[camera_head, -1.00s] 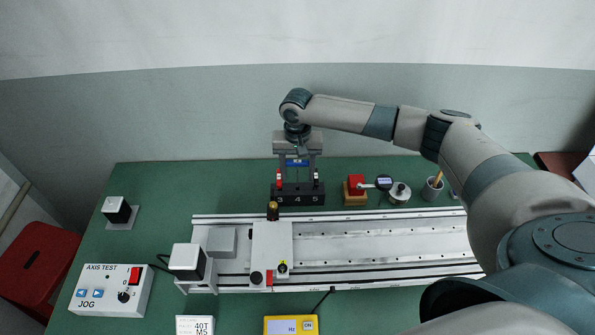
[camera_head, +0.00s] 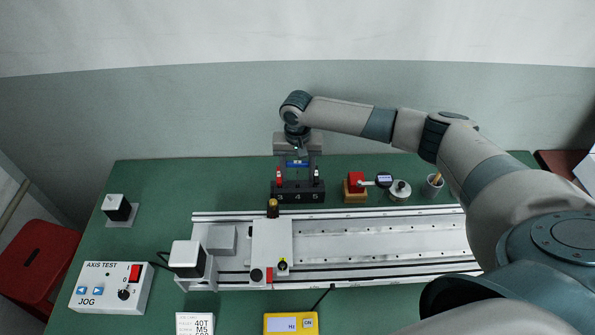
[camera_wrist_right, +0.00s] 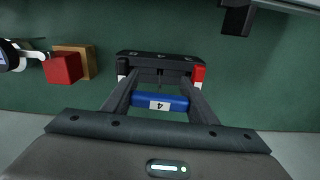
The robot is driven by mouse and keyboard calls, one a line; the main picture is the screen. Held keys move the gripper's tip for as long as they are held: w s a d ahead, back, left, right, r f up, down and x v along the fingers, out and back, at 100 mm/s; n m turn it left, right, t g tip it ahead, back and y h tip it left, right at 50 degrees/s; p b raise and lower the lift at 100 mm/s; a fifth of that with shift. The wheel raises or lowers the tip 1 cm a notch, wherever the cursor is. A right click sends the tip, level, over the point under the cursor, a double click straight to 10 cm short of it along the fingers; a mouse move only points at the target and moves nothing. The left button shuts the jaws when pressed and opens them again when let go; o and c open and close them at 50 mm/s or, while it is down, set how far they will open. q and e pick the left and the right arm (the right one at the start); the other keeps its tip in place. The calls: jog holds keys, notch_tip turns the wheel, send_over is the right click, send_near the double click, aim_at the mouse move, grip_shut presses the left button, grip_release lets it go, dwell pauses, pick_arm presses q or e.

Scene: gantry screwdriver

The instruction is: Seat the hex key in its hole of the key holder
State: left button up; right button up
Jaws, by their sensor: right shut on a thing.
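The key holder (camera_head: 288,197) is a black block with numbers on its front, at the back of the green table. It also shows in the wrist view (camera_wrist_right: 135,57). My right gripper (camera_head: 297,167) is above it, shut on the blue handle of the hex key (camera_wrist_right: 145,101), marked 4. In the wrist view the thin dark shank points at the middle of the holder, behind the 4. Whether its tip is inside the hole cannot be told. A red-handled key (camera_head: 279,176) and a dark-handled key (camera_head: 316,177) stand upright on either side. My left gripper is out of view.
A long metal gantry rail (camera_head: 380,238) with a carriage (camera_head: 270,245) lies in front of the holder. A red block on a wooden base (camera_head: 355,195), a dial gauge (camera_head: 384,181) and a grey cup (camera_head: 432,188) stand to its right.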

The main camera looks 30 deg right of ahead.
jog(key=shift+f, duration=0.75)
jog(key=o, duration=1.5)
jog(key=shift+c, duration=0.2)
jog(key=shift+r, duration=0.5)
notch_tip(320, 180, up, 16)
jog(key=b, duration=0.4)
jog(key=shift+r, duration=0.25)
